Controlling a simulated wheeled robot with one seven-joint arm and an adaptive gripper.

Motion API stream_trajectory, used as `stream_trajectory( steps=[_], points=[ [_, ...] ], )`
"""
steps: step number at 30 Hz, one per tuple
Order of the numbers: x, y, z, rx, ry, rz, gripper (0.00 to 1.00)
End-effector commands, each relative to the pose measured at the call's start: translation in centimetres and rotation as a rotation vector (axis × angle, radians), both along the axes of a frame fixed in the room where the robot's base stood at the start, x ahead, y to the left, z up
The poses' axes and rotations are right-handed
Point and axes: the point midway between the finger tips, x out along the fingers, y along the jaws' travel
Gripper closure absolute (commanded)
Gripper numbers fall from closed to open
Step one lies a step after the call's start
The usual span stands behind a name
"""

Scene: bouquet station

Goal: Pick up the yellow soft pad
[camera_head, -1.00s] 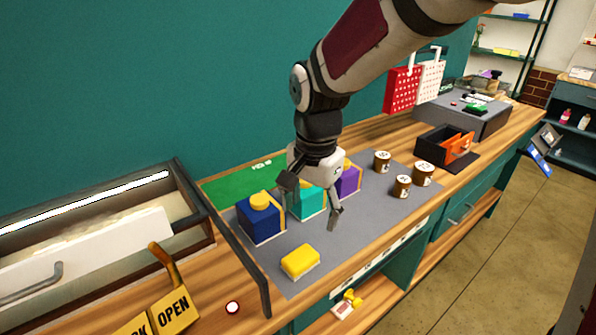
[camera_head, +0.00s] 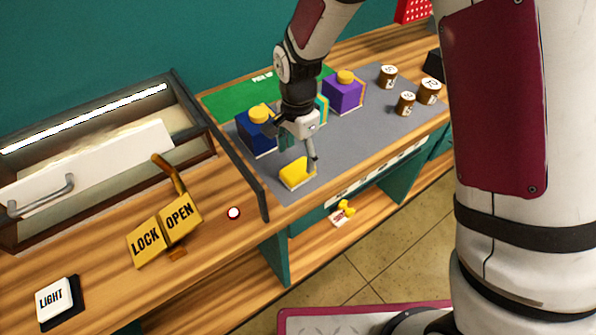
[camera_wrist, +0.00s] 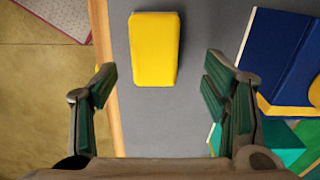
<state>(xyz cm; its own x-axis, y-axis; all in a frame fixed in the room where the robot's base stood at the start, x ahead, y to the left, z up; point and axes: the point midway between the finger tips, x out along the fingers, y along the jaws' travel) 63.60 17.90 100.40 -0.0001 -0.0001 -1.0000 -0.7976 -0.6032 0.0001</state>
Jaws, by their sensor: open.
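The yellow soft pad (camera_head: 296,173) lies on the grey mat near the counter's front edge. In the wrist view the pad (camera_wrist: 155,48) lies ahead of and between my open fingers, with nothing touching it. My gripper (camera_head: 298,146) is open and empty, just above and behind the pad in the head view. In the wrist view my gripper (camera_wrist: 160,90) shows both fingers apart, one on each side of the pad's line. The blue box (camera_head: 258,130) with a yellow knob stands close beside my gripper.
A purple box (camera_head: 343,92) and a partly hidden teal box (camera_head: 321,108) stand on the grey mat (camera_head: 365,128). Several small brown jars (camera_head: 405,103) stand farther right. A dark frame edge (camera_head: 243,171) and the LOCK/OPEN sign (camera_head: 163,231) are to the left.

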Motion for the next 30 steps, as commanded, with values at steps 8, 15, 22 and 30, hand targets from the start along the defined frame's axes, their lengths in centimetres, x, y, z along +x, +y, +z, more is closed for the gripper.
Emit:
stream_trajectory(
  steps=[8, 15, 22, 30],
  points=[
    [-1.0, 0.0, -2.8, -0.001, 0.004, 0.001, 0.32],
    [-0.8, 0.0, -5.2, 0.0, 0.0, 0.0, 0.32],
    [-0.8, 0.0, -5.3, 0.0, 0.0, 0.0, 0.32],
    [-0.8, 0.0, -5.3, 0.0, 0.0, 0.0, 0.83]
  ],
)
